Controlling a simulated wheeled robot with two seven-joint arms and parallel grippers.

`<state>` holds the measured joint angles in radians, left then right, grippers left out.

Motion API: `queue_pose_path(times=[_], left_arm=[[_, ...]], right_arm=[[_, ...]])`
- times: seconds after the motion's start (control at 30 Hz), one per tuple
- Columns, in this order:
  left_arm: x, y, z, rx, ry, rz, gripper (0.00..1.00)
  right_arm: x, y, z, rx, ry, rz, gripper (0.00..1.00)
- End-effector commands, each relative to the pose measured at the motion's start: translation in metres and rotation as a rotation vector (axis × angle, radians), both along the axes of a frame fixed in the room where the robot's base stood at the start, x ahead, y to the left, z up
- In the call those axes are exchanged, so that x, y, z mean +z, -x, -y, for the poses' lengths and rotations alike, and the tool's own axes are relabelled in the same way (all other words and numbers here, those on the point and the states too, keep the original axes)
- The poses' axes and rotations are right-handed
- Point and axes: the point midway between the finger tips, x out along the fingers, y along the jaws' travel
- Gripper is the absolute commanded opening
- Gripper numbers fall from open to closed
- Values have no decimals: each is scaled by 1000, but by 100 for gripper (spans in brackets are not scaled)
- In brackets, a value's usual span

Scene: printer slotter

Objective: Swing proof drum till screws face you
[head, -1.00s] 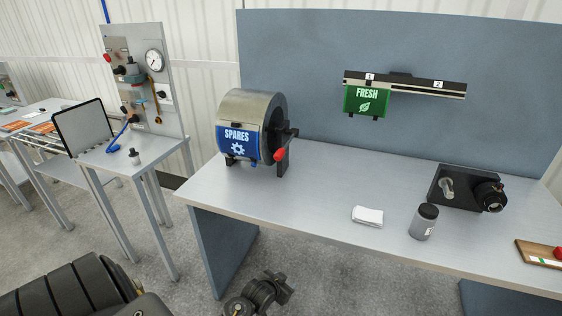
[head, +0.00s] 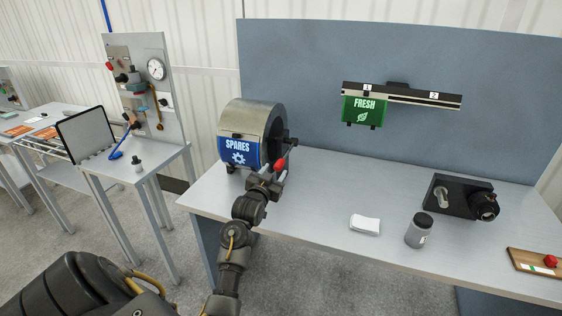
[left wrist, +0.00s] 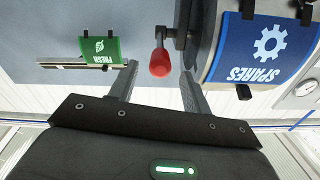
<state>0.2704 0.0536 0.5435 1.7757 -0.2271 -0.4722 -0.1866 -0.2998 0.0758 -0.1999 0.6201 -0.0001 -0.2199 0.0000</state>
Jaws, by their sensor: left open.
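The proof drum (head: 252,117) is a metal cylinder on a stand at the left end of the workbench. A blue SPARES sheet with a gear mark (head: 238,152) is clipped to its front. A crank with a red knob (head: 280,165) is on its right side. My left gripper (head: 273,182) is just below the knob in the head view. In the left wrist view the open fingers (left wrist: 158,88) point at the red knob (left wrist: 160,63), which shows between and beyond their tips. No screws can be made out. My right gripper is not in view.
A green FRESH card (head: 363,110) hangs from a numbered rail (head: 410,95) on the back panel. A white cloth (head: 365,224), a grey jar (head: 418,231), a black device (head: 462,197) and a wooden board (head: 535,264) lie to the right.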

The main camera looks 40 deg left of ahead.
Motion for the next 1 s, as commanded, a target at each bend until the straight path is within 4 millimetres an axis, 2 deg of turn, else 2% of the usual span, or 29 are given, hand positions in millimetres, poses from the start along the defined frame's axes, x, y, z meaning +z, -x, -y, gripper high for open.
queue_pose_path(times=[0.2, 0.4, 0.8, 0.83, 1.0], left_arm=[[3, -39, -14, 0, 1, -1, 49], [1, -60, -21, 0, 0, -1, 49], [0, -67, -24, 0, -1, 0, 49], [0, -67, -24, 0, -1, 0, 47], [0, -67, -24, 0, -1, -1, 25]], right_arm=[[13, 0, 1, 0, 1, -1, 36], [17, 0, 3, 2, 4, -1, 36], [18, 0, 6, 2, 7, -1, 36], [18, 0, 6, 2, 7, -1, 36], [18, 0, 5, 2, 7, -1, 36]])
